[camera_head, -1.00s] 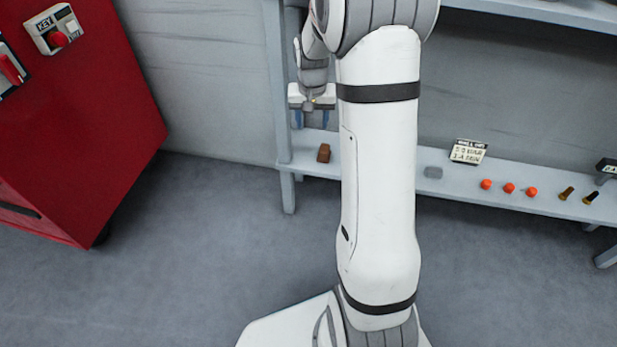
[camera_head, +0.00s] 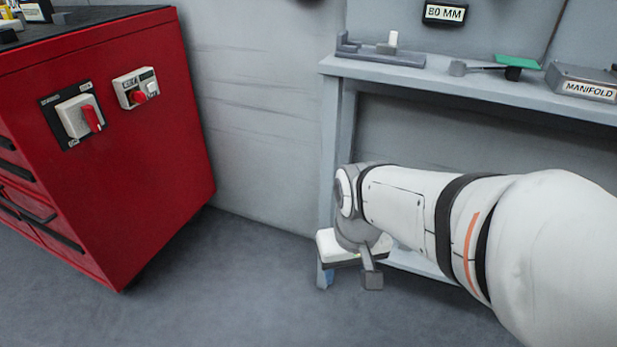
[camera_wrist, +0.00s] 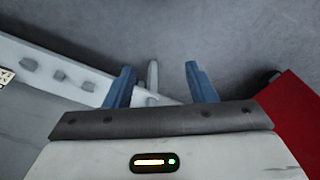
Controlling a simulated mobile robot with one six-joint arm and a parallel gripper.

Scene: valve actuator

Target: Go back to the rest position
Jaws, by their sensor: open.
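My gripper (camera_wrist: 160,84) shows in the wrist view with its two blue fingers spread apart and nothing between them. In the head view, its white body (camera_head: 340,247) hangs low in front of the shelf unit's left leg, with a blue fingertip pointing down. The rest of the fingers is hidden there. My arm comes in from the right and covers most of the lower shelf.
The grey upper shelf (camera_head: 460,88) carries a manifold box (camera_head: 583,82) and other parts. Floor (camera_head: 215,290) between cabinet and shelf is clear.

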